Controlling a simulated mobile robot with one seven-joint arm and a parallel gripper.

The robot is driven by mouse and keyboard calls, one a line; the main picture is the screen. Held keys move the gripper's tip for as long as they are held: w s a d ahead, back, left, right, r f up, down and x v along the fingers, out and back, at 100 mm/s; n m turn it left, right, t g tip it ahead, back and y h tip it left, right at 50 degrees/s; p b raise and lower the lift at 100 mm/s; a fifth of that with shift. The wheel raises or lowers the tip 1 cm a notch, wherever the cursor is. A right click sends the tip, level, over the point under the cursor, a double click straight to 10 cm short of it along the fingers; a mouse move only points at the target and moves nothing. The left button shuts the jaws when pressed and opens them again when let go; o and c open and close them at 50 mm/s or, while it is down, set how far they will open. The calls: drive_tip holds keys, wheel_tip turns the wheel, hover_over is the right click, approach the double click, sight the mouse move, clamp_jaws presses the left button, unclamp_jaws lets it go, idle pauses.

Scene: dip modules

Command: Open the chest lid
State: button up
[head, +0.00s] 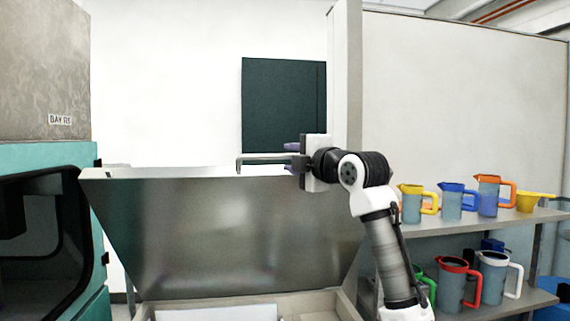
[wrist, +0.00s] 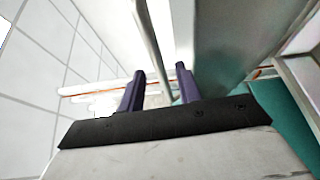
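The chest lid (head: 220,235) is a grey metal panel in the head view. It stands raised and tilted above the chest (head: 290,306), whose pale inside shows below it. A thin bar handle (head: 262,158) runs along the lid's top edge, and the handle also shows in the wrist view (wrist: 150,35). My gripper (head: 291,157) is at the handle's right part. Its two purple fingers stand apart, one on each side of the bar, with visible gaps in the wrist view (wrist: 158,80). The handle's right end is hidden behind my gripper.
A teal cabinet (head: 85,160) with a dark window stands close on the left. Shelves (head: 480,226) with several coloured-rim jugs and a yellow funnel (head: 536,202) are on the right, behind my arm. A dark green panel (head: 283,100) hangs on the back wall.

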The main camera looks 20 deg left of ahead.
drive_tip(key=b+v, duration=0.3)
drive_tip(key=v, duration=0.7)
drive_tip(key=shift+r, duration=0.1)
